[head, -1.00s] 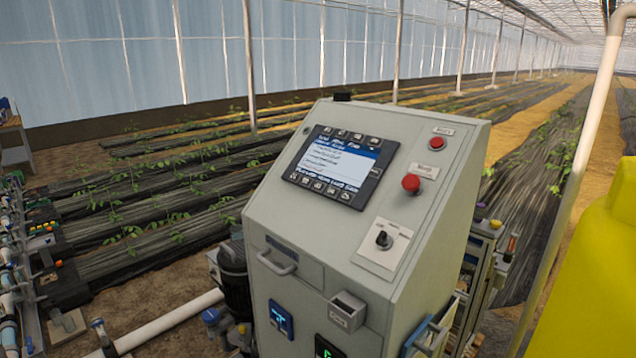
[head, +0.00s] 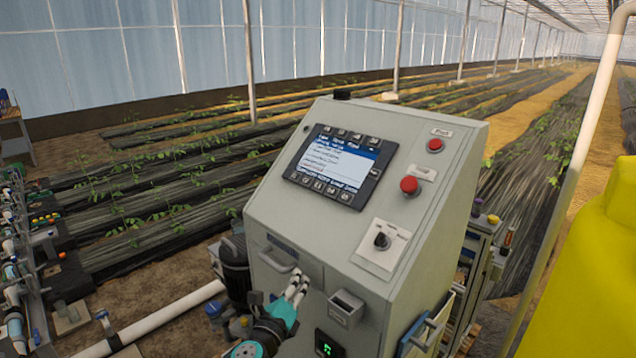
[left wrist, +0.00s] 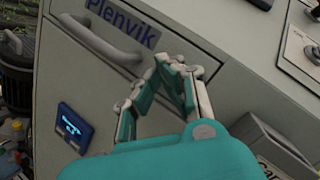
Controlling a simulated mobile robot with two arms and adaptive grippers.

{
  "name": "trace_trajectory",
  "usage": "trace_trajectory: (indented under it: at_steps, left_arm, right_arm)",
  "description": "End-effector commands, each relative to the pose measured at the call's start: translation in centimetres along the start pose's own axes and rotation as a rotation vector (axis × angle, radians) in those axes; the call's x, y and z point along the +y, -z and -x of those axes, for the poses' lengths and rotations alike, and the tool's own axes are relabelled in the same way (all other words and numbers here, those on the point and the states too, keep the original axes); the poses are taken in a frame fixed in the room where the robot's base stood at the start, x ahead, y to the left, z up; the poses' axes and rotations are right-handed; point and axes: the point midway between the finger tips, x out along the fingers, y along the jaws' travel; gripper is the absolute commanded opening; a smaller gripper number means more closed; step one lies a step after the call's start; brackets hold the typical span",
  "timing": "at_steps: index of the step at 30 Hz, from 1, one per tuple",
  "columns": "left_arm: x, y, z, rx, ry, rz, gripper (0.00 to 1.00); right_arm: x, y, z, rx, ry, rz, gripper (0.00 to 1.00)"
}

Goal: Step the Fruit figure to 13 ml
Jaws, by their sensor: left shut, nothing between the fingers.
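The control cabinet (head: 420,190) is grey with a sloped face. Its screen panel (head: 336,165) is lit, with a white list area, a blue band and keys along its top, right and bottom edges. The text is too small to read, so I cannot make out a Fruit figure. My left gripper (head: 300,287) is in front of the cabinet's lower front, below and left of the screen. It also shows in the left wrist view (left wrist: 180,65), near the drawer handle (left wrist: 105,40), shut and empty. My right gripper is not in view.
A small bin (head: 346,308) juts from the front. A yellow tank (head: 590,270) stands at the right. White pipe (head: 155,322) runs low at left.

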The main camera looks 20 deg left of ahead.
Motion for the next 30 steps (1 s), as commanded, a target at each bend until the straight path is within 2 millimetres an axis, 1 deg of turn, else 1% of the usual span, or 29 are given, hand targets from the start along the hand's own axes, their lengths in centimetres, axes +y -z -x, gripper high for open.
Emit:
trace_trajectory:
  at_steps: [1, 5, 6, 8, 10, 11, 12, 14, 15, 17, 18, 19, 20, 21, 24, 27, 30]
  left_arm:
    - [-2.0, -1.6, -0.2, -0.026, 0.038, -0.044, 0.00]
    - [-6.7, -5.1, -0.3, -0.098, 0.132, -0.184, 0.00]
    - [-8.2, -6.1, -0.4, -0.120, 0.164, -0.239, 0.00]
    - [-10.6, -7.6, -0.6, -0.155, 0.222, -0.360, 0.00]
    - [-13.5, -9.1, -1.3, -0.196, 0.309, -0.582, 0.00]
    - [-14.8, -9.7, -1.8, -0.214, 0.354, -0.722, 0.00]
    - [-16.4, -10.2, -2.5, -0.237, 0.410, -0.916, 0.00]
    - [-18.1, -10.9, -3.5, -0.271, 0.475, -1.208, 0.00]
    - [-18.8, -11.4, -4.1, -0.290, 0.507, -1.404, 0.00]
    - [-19.4, -12.2, -5.2, -0.312, 0.539, -1.696, 0.00]
    - [-19.5, -13.0, -5.9, -0.320, 0.549, -1.888, 0.00]
    - [-19.4, -13.6, -6.5, -0.321, 0.552, -2.024, 0.00]
    - [-19.1, -14.3, -7.1, -0.317, 0.550, -2.155, 0.00]
    - [-18.7, -15.4, -7.8, -0.308, 0.541, -2.321, 0.00]
    - [-17.3, -18.1, -9.2, -0.256, 0.506, -2.654, 0.00]
    - [-16.3, -20.2, -9.9, -0.200, 0.473, -2.848, 0.00]
    - [-15.6, -21.4, -10.3, -0.164, 0.451, -2.950, 0.00]
  right_arm:
    - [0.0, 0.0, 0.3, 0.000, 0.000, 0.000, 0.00]
    - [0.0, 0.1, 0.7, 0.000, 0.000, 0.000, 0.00]
    - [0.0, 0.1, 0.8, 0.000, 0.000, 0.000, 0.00]
    - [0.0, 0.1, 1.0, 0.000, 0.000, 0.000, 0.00]
    - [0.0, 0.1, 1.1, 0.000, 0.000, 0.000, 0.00]
    - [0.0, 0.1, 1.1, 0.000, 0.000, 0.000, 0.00]
    - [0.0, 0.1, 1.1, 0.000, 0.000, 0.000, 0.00]
    - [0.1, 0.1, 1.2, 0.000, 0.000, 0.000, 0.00]
    - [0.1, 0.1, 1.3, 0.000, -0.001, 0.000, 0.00]
    - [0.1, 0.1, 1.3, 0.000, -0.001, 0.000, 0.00]
    - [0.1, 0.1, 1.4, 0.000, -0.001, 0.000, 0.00]
    - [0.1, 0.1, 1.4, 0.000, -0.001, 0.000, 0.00]
    - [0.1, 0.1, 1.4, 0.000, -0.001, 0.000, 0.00]
    - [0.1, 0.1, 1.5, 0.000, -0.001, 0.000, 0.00]
    - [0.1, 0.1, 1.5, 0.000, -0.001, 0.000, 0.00]
    - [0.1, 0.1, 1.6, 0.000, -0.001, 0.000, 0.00]
    - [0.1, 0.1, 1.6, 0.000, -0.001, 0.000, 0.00]
